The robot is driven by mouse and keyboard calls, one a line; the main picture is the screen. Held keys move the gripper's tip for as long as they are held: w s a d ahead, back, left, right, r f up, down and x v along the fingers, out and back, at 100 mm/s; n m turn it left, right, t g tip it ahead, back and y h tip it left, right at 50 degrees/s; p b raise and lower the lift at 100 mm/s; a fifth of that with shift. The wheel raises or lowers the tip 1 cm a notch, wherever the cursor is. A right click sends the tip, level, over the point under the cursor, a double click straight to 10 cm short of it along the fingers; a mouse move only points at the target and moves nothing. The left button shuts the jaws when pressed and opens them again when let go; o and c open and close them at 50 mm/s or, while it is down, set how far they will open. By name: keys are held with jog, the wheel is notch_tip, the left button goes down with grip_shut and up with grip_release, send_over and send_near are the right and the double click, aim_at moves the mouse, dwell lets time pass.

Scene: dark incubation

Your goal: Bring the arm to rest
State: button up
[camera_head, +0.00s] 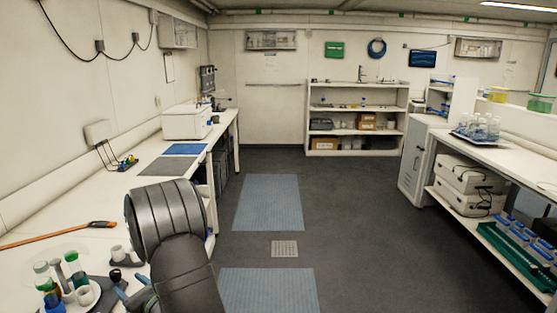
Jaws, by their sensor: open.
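My gripper (129,286) is low at the left, over the left bench, partly hidden behind my own dark grey arm. Its blue-tipped fingers stand apart, and I see nothing held between them. My arm rises in the lower left, bent at a large ribbed joint, beside the bench's front edge. A round rack (84,295) with green- and blue-filled tubes stands just left of the gripper. Small white cups (117,254) on a dark holder are just above the fingers in the picture.
The left bench (60,215) also bears an orange-handled rod (60,234), a grey mat (168,165), a blue mat (185,149) and a white box (187,122). A right bench holds a bottle tray (478,139). The floor (345,220) between is clear.

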aim_at(120, 274)
jog(key=v, duration=0.8)
jog(key=shift+s+d, duration=0.2)
jog(key=shift+d, duration=0.1)
jog(key=x, duration=1.7)
jog(key=shift+w+a, duration=0.25)
jog(key=shift+a, duration=0.05)
jog(key=shift+d+n+g+y, duration=0.1)
jog(key=shift+n+g+y, duration=0.55)
jog(key=shift+n+g, duration=0.7)
jog(key=shift+n+g+y, duration=0.65)
jog(key=shift+n+g, duration=0.2)
jog(key=shift+g, duration=1)
jog(key=shift+n+g, duration=0.5)
jog(key=shift+n, duration=0.3)
jog(key=s+d, duration=0.1)
jog(key=d, duration=0.4)
jog(key=s+d, duration=0.1)
jog(key=d, duration=0.5)
jog(key=s+d, duration=0.1)
jog(key=d, duration=0.4)
jog(key=shift+s+d+r, duration=0.15)
jog(key=shift+s, duration=0.1)
jog(key=shift+s+a+n+g, duration=0.2)
jog(key=shift+a+n+g, duration=0.3)
jog(key=shift+n, duration=0.4)
